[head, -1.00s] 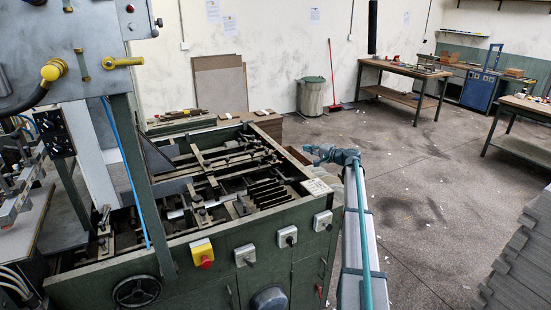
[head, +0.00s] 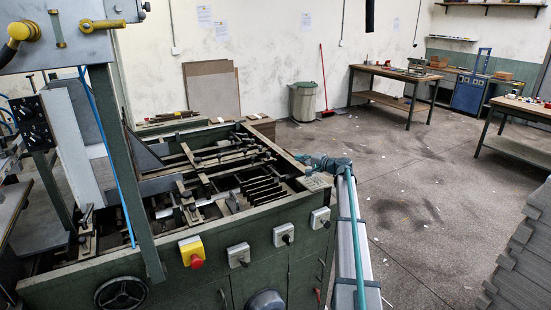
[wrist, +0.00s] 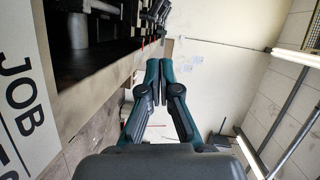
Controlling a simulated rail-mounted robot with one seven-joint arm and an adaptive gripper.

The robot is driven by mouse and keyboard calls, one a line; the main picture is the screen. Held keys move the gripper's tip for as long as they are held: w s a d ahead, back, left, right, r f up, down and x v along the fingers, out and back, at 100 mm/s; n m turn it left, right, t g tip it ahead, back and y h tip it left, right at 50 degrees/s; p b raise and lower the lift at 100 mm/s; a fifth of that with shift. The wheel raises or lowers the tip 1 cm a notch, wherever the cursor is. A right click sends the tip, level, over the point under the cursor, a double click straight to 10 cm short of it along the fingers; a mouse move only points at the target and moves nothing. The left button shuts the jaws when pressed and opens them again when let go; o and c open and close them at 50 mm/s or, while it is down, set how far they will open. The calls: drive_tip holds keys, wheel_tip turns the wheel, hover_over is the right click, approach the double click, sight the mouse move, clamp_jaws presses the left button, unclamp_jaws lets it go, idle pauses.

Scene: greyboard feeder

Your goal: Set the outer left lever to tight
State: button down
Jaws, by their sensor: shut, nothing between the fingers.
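The greyboard feeder (head: 262,222) is the green machine at the left and centre of the head view, with bars and dark fittings inside its open top. Several dark slanted fins (head: 265,189) stand near its right side. I cannot tell which part is the outer left lever or how it is set. My gripper (head: 301,159) is beside the feeder's right edge, at about rim height. In the wrist view, its two fingers (wrist: 159,66) are together with nothing between them. Dark knobbed parts (wrist: 157,14) of the feeder show beyond the fingertips, apart from them.
A card marked JOB (wrist: 22,95) lies close at the left of the wrist view. The feeder's front carries a yellow box with a red button (head: 192,252) and several grey switches. A bin (head: 303,101) and workbench (head: 400,75) stand behind.

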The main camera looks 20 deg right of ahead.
sight(268, 156)
drive_tip(key=a+p+x, duration=0.1)
drive_tip(key=p+x, duration=0.2)
drive_tip(key=x, duration=0.3)
drive_tip(key=s+a+p+x, duration=0.1)
drive_tip(key=p+x, duration=0.2)
drive_tip(key=x, duration=0.3)
drive_tip(key=shift+w+a+f, duration=0.25)
drive_tip(key=shift+a+f, duration=0.1)
drive_tip(key=shift+a, duration=0.1)
drive_tip(key=shift+s, duration=0.1)
